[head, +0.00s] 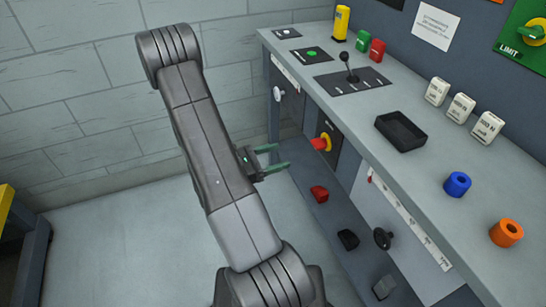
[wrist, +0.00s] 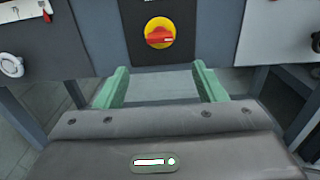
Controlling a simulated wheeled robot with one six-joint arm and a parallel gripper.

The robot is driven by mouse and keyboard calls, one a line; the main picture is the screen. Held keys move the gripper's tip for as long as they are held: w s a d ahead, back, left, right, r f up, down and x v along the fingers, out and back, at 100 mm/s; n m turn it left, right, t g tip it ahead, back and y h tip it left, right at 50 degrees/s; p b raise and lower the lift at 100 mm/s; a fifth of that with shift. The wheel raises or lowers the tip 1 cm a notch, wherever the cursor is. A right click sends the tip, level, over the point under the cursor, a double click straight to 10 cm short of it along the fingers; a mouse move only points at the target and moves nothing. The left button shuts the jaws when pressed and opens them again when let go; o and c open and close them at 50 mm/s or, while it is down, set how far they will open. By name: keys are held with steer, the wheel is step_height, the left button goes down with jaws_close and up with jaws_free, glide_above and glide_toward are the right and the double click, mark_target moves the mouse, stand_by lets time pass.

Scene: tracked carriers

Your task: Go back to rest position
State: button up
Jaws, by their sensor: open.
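My gripper (head: 277,160) is in front of the workbench, below the level of its top. Its two green fingers are apart with nothing between them. In the wrist view my gripper (wrist: 160,90) is open and points toward a red rotary knob on a yellow disc (wrist: 159,33) on the bench's front panel. The same red knob shows in the head view (head: 320,143), to the right of the fingertips and apart from them.
Open floor (head: 120,250) lies to the left, before a block wall (head: 80,100).

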mark_target(315, 144)
steer(key=shift+s+a, duration=0.1)
steer(key=shift+a, duration=0.2)
steer(key=shift+d, duration=0.15)
steer(key=shift+x, duration=6.7)
